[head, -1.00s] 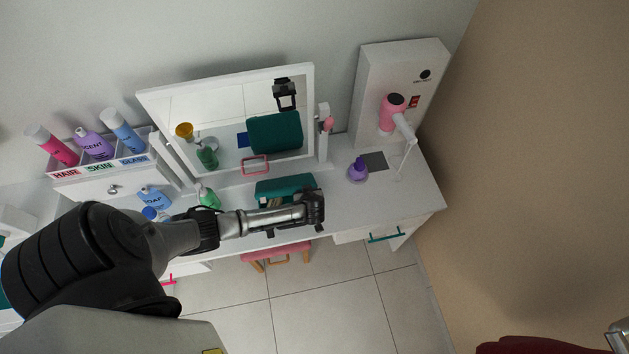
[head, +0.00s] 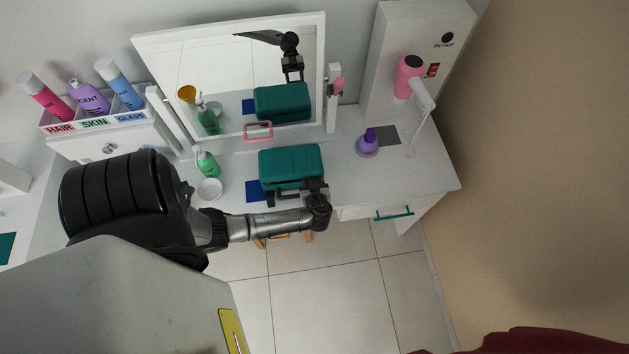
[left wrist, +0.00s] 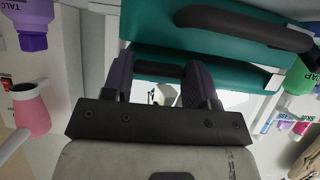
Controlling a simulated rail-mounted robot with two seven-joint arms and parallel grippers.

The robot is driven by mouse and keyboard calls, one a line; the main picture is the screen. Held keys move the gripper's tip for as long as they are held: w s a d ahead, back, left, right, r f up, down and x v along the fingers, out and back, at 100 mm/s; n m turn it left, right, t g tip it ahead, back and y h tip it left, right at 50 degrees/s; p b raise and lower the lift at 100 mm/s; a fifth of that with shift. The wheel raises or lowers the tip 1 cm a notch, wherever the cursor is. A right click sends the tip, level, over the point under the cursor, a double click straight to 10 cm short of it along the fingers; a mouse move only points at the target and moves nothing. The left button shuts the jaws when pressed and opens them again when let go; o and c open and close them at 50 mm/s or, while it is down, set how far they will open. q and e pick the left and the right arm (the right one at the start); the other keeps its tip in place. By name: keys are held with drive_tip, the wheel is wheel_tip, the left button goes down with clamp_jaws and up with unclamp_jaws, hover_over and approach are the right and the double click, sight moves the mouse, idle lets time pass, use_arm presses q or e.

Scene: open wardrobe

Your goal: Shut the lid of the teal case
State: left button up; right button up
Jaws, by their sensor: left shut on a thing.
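The teal case (head: 291,160) sits on the white vanity table in front of the mirror. Its top is down over the body in the head view; I cannot tell if it is fully closed. My left gripper (head: 318,187) is at the case's front right, shut on the case's front part. In the left wrist view, the teal case (left wrist: 150,30) fills the top, with a dark handle (left wrist: 245,22) across it. The fingers of my left gripper (left wrist: 160,80) stand apart there, and what lies between them is partly hidden. My right gripper is not in view.
A purple bottle (head: 368,143) stands right of the case. A green bottle (head: 207,164) and white bowl (head: 210,189) stand left, and a blue mat (head: 255,191) lies beside it. The mirror (head: 220,70) is behind. A pink hair dryer (head: 408,75) hangs at right.

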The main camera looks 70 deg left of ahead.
use_arm(q)
drive_tip(key=shift+s+f, duration=0.1)
drive_tip(key=shift+f, duration=0.05)
drive_tip(key=o, duration=1.3)
drive_tip(key=v, duration=1.4)
drive_tip(key=shift+a, duration=0.1)
drive_tip(key=shift+c, duration=0.2)
